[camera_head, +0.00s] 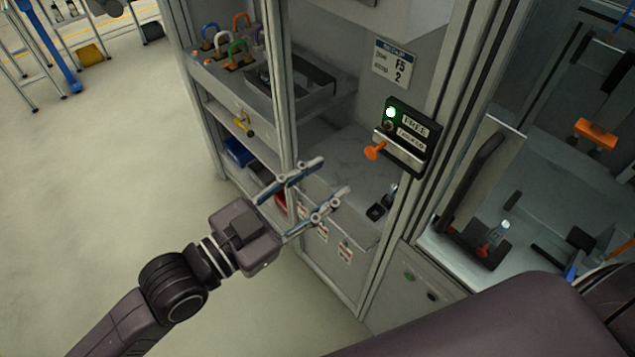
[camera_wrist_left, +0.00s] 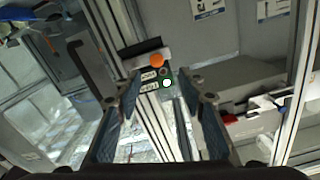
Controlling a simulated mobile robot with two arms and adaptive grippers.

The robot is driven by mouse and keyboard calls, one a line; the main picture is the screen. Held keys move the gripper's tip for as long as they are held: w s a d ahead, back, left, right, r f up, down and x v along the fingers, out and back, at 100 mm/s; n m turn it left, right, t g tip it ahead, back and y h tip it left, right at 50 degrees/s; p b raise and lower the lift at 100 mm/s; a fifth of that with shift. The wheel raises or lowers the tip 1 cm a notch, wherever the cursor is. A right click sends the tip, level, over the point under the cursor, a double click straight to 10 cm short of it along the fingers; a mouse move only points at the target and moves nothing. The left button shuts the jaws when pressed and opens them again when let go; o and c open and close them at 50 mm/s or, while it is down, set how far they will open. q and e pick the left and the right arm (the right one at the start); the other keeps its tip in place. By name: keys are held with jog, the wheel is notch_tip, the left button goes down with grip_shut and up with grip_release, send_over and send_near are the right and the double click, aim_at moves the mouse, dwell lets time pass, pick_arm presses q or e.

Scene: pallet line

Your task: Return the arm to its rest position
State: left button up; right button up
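My left gripper (camera_head: 325,190) reaches in from the lower left in the head view, in front of the cabinet's open shelf. Its two fingers are spread apart with nothing between them. In the left wrist view the gripper (camera_wrist_left: 160,95) also shows open and empty, with the control box (camera_wrist_left: 150,72) beyond it. In the head view that box (camera_head: 405,135) has a lit green lamp, FREE and LOCKED labels and an orange knob, and stands apart from the fingers. A large dark arm part of mine fills the lower right. My right gripper does not show.
Coloured padlocks (camera_head: 230,45) stand on the cabinet's upper left shelf. A blue bin (camera_head: 238,152) sits lower down. An upright metal post (camera_head: 283,100) is close beside the left gripper. A dark door handle (camera_head: 474,178) is at the right. The floor (camera_head: 110,170) at left is clear.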

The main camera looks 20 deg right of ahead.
pick_arm(q)
jog(key=shift+s+a, duration=0.15)
jog(key=shift+a, duration=0.2)
dwell(0.3)
